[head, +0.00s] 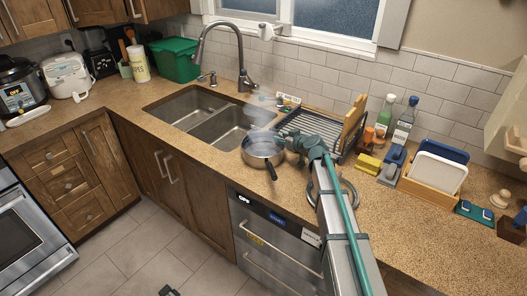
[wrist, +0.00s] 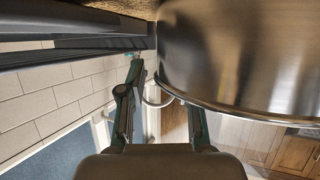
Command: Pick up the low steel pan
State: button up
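The low steel pan (head: 262,152) sits on the counter beside the sink's right basin, its dark handle pointing to the front. My gripper (head: 290,144) is at the pan's right side in the head view. In the wrist view, the pan's shiny wall (wrist: 235,55) fills the upper right. My gripper (wrist: 164,90) has its fingers apart there. The left finger is outside the pan with a small gap to the wall. The right finger's tip is hidden behind the pan's rim. The pan appears level on the counter.
A dish rack (head: 308,127) stands close behind my gripper. The double sink (head: 205,120) lies to the left. Sponges (head: 369,164), bottles (head: 405,122) and a wooden tray holder (head: 430,186) stand to the right. The counter's front edge is close to the pan.

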jog(key=shift+w+a+f, duration=0.1)
jog(key=shift+w+a, duration=0.05)
grip_shut()
dwell(0.7)
